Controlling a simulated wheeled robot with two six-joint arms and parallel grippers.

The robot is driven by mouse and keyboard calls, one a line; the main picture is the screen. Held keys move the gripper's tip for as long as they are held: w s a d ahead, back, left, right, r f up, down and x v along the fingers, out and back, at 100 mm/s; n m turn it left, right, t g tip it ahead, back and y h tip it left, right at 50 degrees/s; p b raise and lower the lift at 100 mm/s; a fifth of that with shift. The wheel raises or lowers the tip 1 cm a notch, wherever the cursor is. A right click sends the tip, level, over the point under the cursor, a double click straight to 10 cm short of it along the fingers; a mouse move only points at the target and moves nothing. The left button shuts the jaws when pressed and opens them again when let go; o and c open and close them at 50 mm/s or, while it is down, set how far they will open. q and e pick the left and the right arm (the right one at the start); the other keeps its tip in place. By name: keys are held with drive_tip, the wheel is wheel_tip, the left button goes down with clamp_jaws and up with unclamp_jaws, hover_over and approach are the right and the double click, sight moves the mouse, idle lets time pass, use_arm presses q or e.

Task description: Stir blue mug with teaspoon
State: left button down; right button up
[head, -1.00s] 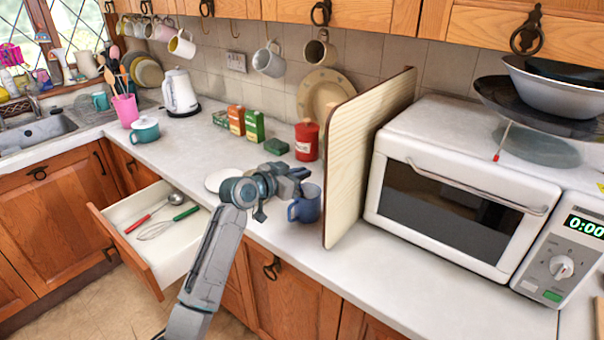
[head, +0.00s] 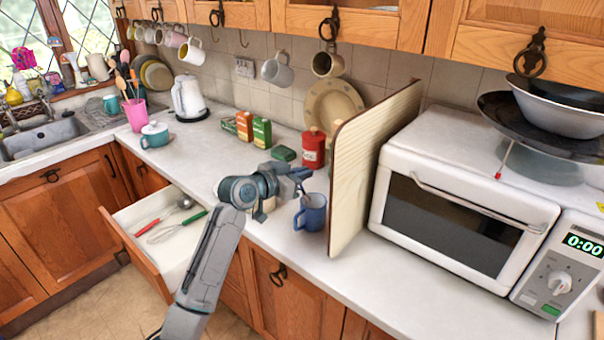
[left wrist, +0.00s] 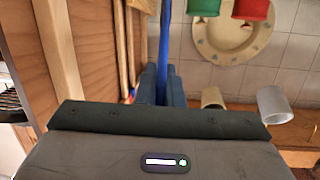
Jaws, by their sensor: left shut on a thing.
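The blue mug (head: 313,213) stands upright on the counter, just left of the wooden board. My left gripper (head: 300,178) is above the mug and slightly to its left in the head view. It is shut on a slim blue handle, which I take to be the teaspoon (left wrist: 164,45); in the left wrist view it runs out from between the fingers (left wrist: 163,88). The spoon's bowl is hidden, and I cannot tell whether its tip is inside the mug. My right gripper is not in view.
A wooden board (head: 375,165) stands upright close to the mug, with a white microwave (head: 460,190) beyond. A red canister (head: 313,147) stands behind the mug. An open drawer (head: 150,225) with utensils juts out at left. Mugs hang above.

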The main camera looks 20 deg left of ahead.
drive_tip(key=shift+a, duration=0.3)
